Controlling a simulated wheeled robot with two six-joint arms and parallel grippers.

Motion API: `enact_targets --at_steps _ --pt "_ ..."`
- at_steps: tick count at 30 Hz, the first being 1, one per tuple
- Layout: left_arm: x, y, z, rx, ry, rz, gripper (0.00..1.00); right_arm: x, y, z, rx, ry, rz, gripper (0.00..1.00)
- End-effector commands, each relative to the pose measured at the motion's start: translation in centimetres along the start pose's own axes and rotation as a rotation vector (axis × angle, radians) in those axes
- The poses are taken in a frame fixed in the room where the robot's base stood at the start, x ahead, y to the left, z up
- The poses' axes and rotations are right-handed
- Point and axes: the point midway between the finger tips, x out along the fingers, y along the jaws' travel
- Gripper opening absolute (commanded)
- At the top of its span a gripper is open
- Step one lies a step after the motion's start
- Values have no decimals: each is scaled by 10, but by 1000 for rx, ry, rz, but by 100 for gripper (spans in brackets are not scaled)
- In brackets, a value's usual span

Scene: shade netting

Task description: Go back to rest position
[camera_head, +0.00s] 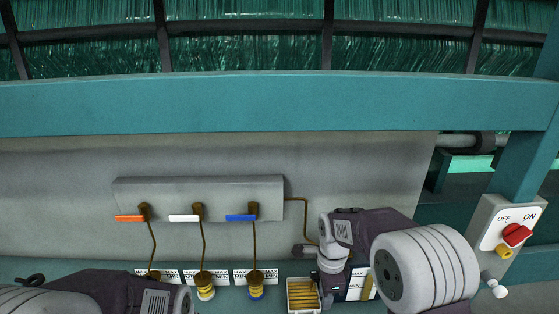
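My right arm comes in from the lower right and reaches toward the middle. My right gripper (303,250) is small and dark at the left end of its wrist, near the lower end of a brown pipe. I cannot tell whether it is open or shut, and nothing is clearly seen in it. My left arm shows only as links along the bottom left edge; its gripper is not visible.
A grey manifold (215,188) carries orange (129,218), white (184,218) and blue (241,218) levers. Labels and yellow fittings (205,292) sit below. A small slatted box (303,297) is at bottom centre. A switch box (491,222) with a red knob (516,235) is at right.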

Motion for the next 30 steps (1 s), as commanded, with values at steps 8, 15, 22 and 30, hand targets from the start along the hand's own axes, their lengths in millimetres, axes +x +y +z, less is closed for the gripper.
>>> enact_targets --at_steps 8,15,22,30 --pt "37 -1 4 0 0 0 36 15 6 -17 46 -5 -40 24" --pt "75 -2 8 0 0 0 36 52 54 -38 -65 -6 -44 24" --pt "98 -2 10 0 0 0 36 91 107 -49 -500 3 -59 24" --pt "99 -2 10 0 1 0 36 120 151 -50 -1273 35 -71 24"
